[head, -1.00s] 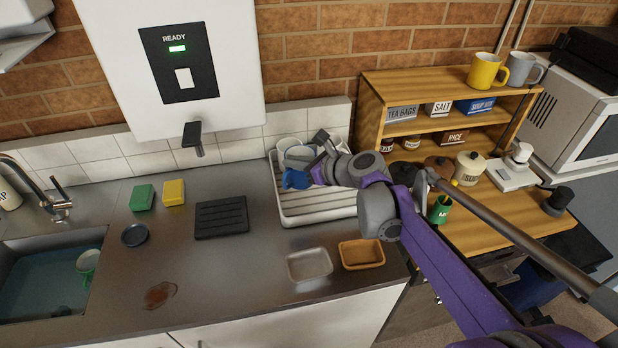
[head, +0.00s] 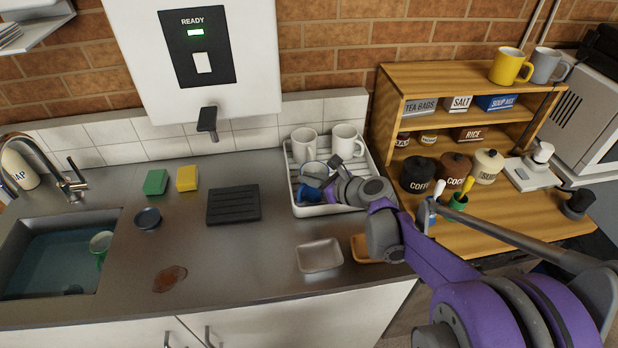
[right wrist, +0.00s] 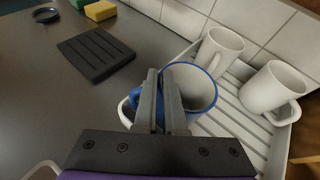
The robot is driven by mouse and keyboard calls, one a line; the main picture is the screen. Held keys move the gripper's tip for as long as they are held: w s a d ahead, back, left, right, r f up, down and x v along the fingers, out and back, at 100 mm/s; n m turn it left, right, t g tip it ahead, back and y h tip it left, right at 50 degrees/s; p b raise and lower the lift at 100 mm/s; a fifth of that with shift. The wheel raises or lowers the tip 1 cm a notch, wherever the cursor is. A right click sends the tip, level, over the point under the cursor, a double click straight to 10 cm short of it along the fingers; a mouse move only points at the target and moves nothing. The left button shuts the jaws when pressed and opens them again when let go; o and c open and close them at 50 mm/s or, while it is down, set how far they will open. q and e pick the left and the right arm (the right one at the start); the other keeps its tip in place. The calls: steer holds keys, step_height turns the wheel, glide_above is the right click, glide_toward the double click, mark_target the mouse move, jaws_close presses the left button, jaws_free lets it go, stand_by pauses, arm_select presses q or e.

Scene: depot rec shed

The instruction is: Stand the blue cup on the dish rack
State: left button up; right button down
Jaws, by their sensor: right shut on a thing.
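The blue cup (head: 309,194) is at the front left of the white dish rack (head: 330,209), partly hidden by my right gripper (head: 328,183). A blue-rimmed round opening with a pale inside shows just behind the blue part; I cannot tell for sure that both are one cup. In the right wrist view my fingers (right wrist: 160,88) are shut on a blue part of the cup (right wrist: 135,97). The cup is over or on the rack; contact with the slats is hidden. My left gripper is out of view.
Two white mugs (head: 304,145) (head: 345,142) stand at the back of the rack. A black ridged mat (head: 233,205), a metal tray (head: 320,256) and a tan tray (head: 362,249) lie nearby. Canisters (head: 417,174) stand by the wooden shelf to the right.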

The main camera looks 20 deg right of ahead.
steer(key=c, duration=1)
jaws_free()
steer(key=v, duration=1.2)
steer(key=shift+p, duration=0.3)
steer(key=shift+r, duration=0.1)
